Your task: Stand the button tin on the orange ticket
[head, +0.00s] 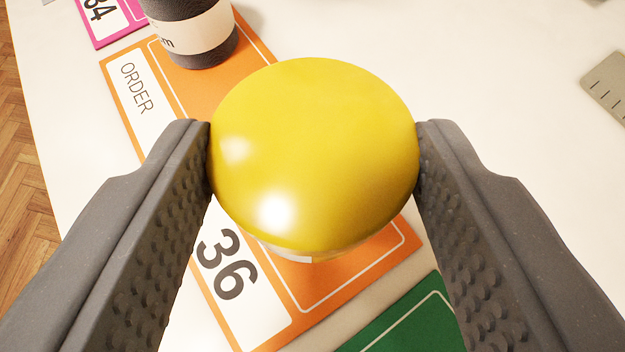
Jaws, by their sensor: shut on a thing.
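My gripper (315,130) is shut on a round, glossy yellow thing with a domed top, which I take to be the button tin (315,150). One finger presses on each side of it. The orange ticket (338,276), marked ORDER and 36, lies on the white table below the tin. The tin is over the ticket's middle and near part and hides much of it. A little of a pale label shows under the dome's near edge. The tin's base is hidden, so I cannot tell whether it touches the ticket.
A dark grey cylinder with a cream label (195,32) stands on the far end of the orange ticket. A pink ticket (110,26) lies at the upper left, a green ticket (410,322) at the lower right. A ruler-like piece (606,85) lies at the right. The table's left edge is close.

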